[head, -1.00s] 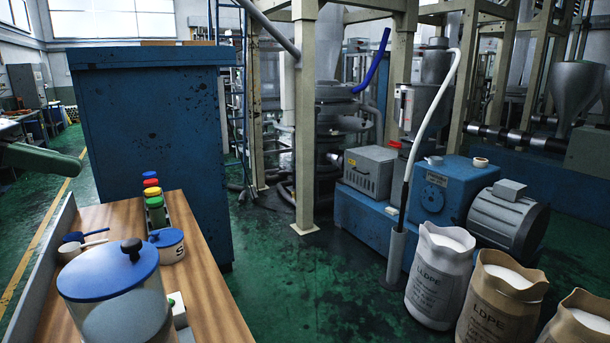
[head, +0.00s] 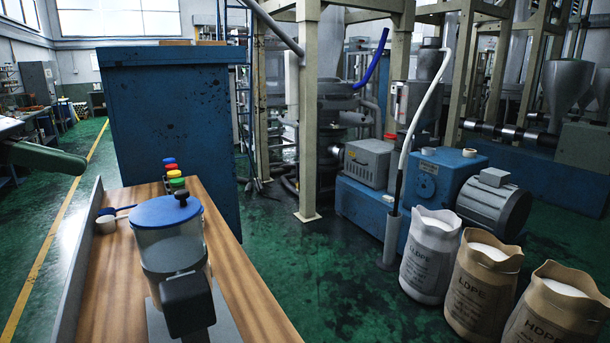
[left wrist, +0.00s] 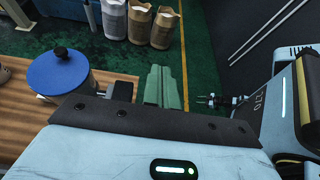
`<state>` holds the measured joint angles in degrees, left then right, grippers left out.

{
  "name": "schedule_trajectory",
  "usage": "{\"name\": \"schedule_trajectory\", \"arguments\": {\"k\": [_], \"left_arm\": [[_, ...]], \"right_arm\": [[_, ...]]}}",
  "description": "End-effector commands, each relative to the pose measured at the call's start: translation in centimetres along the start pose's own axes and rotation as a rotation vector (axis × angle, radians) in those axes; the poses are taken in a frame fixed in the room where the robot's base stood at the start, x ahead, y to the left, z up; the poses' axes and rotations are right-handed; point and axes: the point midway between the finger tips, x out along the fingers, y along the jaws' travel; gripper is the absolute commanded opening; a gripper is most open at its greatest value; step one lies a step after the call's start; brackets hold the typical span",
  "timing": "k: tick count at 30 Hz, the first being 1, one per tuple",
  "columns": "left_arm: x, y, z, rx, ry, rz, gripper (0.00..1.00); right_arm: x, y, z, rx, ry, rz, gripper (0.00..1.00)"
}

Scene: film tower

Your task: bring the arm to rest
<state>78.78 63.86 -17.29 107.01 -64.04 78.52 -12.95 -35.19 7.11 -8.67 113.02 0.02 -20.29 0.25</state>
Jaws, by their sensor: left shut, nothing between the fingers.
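My left gripper (head: 78,164) has two green fingers and is at the left edge of the head view, on a pale arm with a dark mount. It is raised over the green floor, left of the wooden table (head: 235,270), and appears apart from everything. In the left wrist view the green fingers (left wrist: 161,70) lie together with nothing between them. They are shut and empty.
A jar with a blue lid (head: 165,211) stands on the table behind a dark box (head: 187,303). Several colour-capped bottles (head: 174,175) stand beyond. A blue cabinet (head: 170,120) rises behind the table. Printed sacks (head: 430,258) stand at right. Open green floor lies between table and sacks.

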Motion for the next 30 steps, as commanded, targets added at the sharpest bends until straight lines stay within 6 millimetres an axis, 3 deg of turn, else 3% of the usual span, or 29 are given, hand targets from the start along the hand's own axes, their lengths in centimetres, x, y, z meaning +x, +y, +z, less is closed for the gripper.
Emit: {"name": "schedule_trajectory", "arguments": {"k": [1, 11, 17, 23, 30], "left_arm": [[1.4, -0.1, -0.5, -0.034, -0.02, -0.044, 0.0], [8.5, -0.9, -3.0, -0.303, -0.203, -0.29, 0.0], [13.4, -1.1, -6.1, -0.629, -0.384, -0.461, 0.0], [17.4, -0.4, -10.9, -1.044, -0.585, -0.568, 0.0], [21.1, 0.6, -19.2, -1.558, -0.798, -0.572, 0.0]], "right_arm": [[0.0, 0.0, 0.0, 0.0, 0.0, 0.0, 0.36], [0.1, -0.1, -0.5, 0.005, 0.009, 0.001, 0.36], [0.1, -0.2, -0.5, 0.01, 0.01, 0.002, 0.36], [0.0, -0.2, -0.2, 0.011, 0.004, 0.001, 0.36], [0.0, -0.2, -0.2, 0.009, 0.004, 0.001, 0.36]]}}
